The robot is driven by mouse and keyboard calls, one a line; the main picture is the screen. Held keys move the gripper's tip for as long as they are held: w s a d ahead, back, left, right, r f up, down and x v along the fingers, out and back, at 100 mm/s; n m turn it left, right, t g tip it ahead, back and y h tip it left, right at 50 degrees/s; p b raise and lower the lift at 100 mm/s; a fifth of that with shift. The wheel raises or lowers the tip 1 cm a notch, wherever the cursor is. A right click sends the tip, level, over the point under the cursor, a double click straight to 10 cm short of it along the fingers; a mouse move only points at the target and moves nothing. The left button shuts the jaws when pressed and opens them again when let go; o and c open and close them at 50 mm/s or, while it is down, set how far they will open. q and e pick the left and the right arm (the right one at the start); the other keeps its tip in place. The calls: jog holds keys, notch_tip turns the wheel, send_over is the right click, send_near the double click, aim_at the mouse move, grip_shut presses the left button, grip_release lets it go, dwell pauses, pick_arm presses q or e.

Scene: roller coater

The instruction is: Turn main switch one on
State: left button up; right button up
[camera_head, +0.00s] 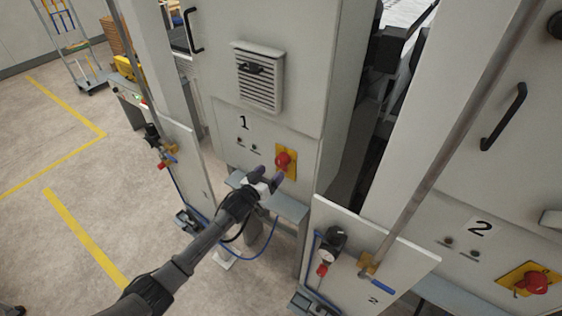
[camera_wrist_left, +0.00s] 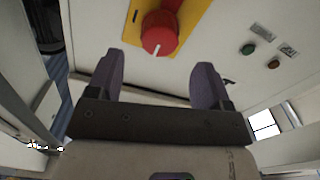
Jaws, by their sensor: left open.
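Main switch one is a red rotary knob (camera_head: 282,160) on a yellow plate, on the grey cabinet panel marked 1. In the left wrist view the red knob (camera_wrist_left: 160,33) is at the top middle, with its white mark on the face. My left gripper (camera_head: 268,178) is open just below and in front of the knob. In the left wrist view its two purple fingers (camera_wrist_left: 157,80) stand apart, with the knob beyond and between them, not gripped. My right gripper is not in view.
A second cabinet marked 2 has its own red knob (camera_head: 535,282) on a yellow plate at the right. Small green (camera_wrist_left: 248,48) and red (camera_wrist_left: 273,64) buttons sit beside switch one. Open floor lies left.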

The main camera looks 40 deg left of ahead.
aim_at(279, 164)
pick_arm(q)
jog(key=shift+w+a, duration=0.2)
jog(key=shift+w, duration=3.2)
jog(key=c, duration=0.9)
